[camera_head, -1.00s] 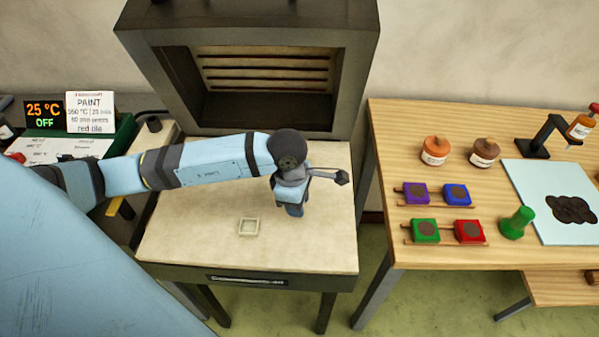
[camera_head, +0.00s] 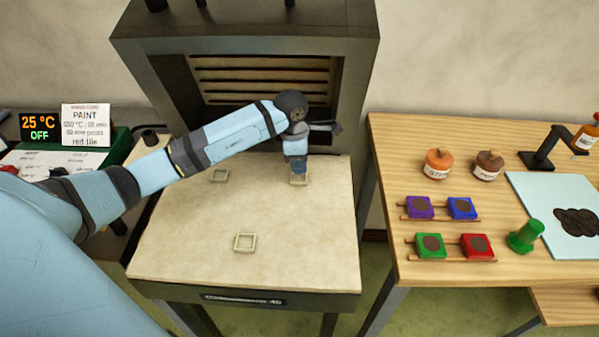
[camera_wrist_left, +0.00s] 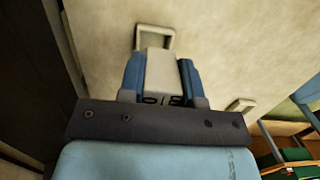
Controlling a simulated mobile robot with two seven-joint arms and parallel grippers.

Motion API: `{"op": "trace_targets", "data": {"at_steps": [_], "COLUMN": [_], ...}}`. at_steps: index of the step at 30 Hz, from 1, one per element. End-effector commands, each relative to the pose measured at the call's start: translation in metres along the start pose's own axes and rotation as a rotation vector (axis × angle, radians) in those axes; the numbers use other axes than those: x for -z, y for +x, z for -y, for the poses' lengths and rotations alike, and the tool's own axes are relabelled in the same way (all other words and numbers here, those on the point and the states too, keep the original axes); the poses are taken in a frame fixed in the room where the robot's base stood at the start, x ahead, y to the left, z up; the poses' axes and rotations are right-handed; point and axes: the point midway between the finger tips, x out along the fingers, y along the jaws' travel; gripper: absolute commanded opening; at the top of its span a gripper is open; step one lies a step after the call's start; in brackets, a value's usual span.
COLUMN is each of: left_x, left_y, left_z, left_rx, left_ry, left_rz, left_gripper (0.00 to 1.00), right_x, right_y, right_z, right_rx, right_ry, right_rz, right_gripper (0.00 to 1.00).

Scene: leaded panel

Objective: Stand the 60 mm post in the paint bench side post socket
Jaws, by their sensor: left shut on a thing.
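My left gripper (camera_head: 298,168) points down at the back right of the pale bench top, at the far right socket (camera_head: 299,180). In the left wrist view its blue fingers (camera_wrist_left: 161,80) are shut on a pale grey block-like piece, the post (camera_wrist_left: 160,70). The post's end overlaps a square socket frame (camera_wrist_left: 140,37); I cannot tell whether it is inside or above it. The fingers hide the post in the head view. My right gripper is not in view.
An open kiln (camera_head: 262,95) stands right behind the pale bench top (camera_head: 180,245). A display reading 25 °C OFF (camera_head: 40,126) and a PAINT card (camera_head: 86,125) stand at left.

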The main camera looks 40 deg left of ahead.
Motion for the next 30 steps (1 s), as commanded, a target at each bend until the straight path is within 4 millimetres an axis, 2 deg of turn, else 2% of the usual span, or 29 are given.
{"op": "trace_targets", "data": {"at_steps": [5, 12, 23, 24, 27, 30], "left_x": [0.001, 0.004, 0.005, 0.005, 0.005, 0.005], "left_y": [0.006, 0.037, 0.039, 0.038, 0.038, 0.038], "left_z": [-0.007, -0.006, -0.007, -0.007, -0.006, -0.006], "left_rx": [0.002, 0.003, 0.000, 0.000, 0.001, 0.001], "left_ry": [0.000, 0.001, 0.001, 0.001, 0.001, 0.001], "left_rz": [0.000, 0.000, -0.001, 0.000, -0.001, -0.001], "left_gripper": [0.06, 0.06, 0.06, 0.36, 0.57, 0.57], "right_x": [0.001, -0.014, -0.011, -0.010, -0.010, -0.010], "right_y": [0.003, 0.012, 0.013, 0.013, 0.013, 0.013], "right_z": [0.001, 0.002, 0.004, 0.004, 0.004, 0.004], "right_rx": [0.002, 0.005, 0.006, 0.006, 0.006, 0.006], "right_ry": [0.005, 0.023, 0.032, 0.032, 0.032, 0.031], "right_rz": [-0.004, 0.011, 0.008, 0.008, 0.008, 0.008], "right_gripper": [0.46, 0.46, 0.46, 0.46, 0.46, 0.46]}}
